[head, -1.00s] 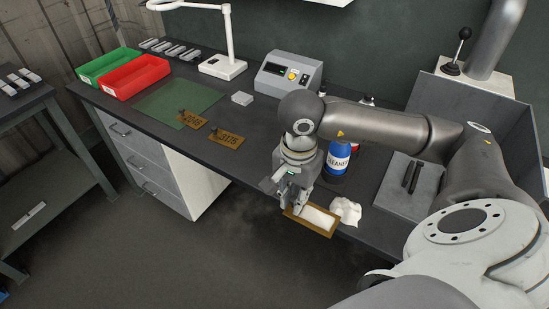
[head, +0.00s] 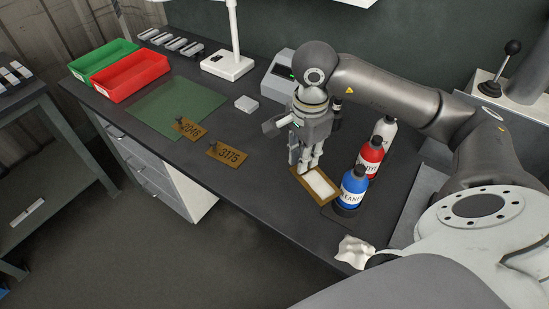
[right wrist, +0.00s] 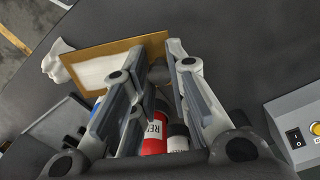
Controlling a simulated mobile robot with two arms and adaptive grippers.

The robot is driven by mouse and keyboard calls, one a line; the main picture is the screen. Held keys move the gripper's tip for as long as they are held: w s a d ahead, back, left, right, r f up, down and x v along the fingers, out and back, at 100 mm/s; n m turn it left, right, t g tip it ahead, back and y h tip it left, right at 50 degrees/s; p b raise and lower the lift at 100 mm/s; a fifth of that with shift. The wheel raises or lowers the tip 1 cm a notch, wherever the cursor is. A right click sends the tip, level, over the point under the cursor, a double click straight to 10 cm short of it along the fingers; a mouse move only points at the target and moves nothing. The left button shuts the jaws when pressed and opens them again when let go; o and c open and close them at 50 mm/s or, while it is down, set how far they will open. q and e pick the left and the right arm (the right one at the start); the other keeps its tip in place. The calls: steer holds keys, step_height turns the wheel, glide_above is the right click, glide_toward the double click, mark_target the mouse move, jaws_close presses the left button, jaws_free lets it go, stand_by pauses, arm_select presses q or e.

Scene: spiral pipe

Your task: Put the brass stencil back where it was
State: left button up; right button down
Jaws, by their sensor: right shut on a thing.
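My right gripper (head: 303,168) is shut on the end of a brass stencil (head: 333,198), a brown-gold plate with a white rectangle in its middle. In the right wrist view the stencil (right wrist: 148,44) sits beyond the fingertips (right wrist: 160,70), with a dark knob between them. It is over the dark bench, close beside the blue bottle; I cannot tell whether it touches the bench top. Two other brass plates with dark knobs lie to the left, one marked 2046 (head: 188,129) and one marked 3175 (head: 230,155). My left gripper is not in view.
The blue cleaner bottle (head: 351,190), a red bottle (head: 370,157) and a pale bottle (head: 386,130) stand right of the stencil. A crumpled white cloth (head: 355,252) lies at the front edge. A green mat (head: 178,103) and red bin (head: 131,77) are at left.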

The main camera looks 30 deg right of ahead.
steer(key=w+f+p, duration=0.1)
steer(key=w+f, duration=0.1)
steer(key=w, duration=0.1)
steer(key=w+a+f+p, duration=0.1)
steer(key=w+f, duration=0.1)
steer(key=w, duration=0.1)
steer(key=w+a+f+p, duration=0.1)
steer(key=w+f, duration=0.2)
steer(key=shift+w, duration=0.2)
steer(key=shift+w+a+f, duration=0.1)
steer(key=shift+w+f, duration=0.25)
steer(key=shift+f, duration=0.05)
steer(key=shift+w+a+f, duration=0.1)
steer(key=shift+w+f, duration=0.15)
steer(key=shift+f, duration=0.05)
step_height(320, 180, down, 3)
steer(key=shift+p, duration=1.1)
steer(key=shift+f, duration=0.1)
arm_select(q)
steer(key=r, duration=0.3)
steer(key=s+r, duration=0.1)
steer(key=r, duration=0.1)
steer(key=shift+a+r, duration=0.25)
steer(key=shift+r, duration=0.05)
